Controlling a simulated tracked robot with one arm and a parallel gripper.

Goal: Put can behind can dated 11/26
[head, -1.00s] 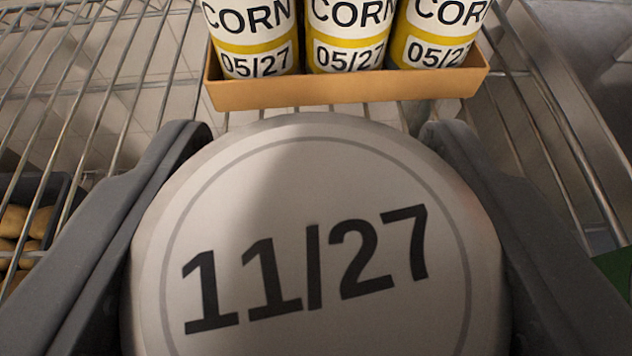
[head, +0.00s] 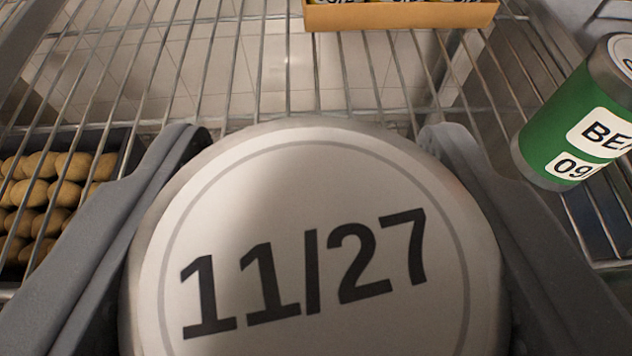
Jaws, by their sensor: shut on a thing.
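A can with a pale lid marked 11/27 (head: 310,250) fills the lower middle of the head view. My gripper (head: 318,150) is shut on it, one dark finger on each side of the can. The can's side is hidden below the lid. No can dated 11/26 can be seen. A green can (head: 570,130) stands on the wire shelf at the right; its label starts "BE" and a date starting "09", both cut off by the frame edge.
A cardboard tray (head: 400,16) with several cans sits at the top edge, mostly cut off. A dark crate of potatoes (head: 50,190) shows below the wire shelf (head: 290,85) at the left. The shelf between the held can and the tray is clear.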

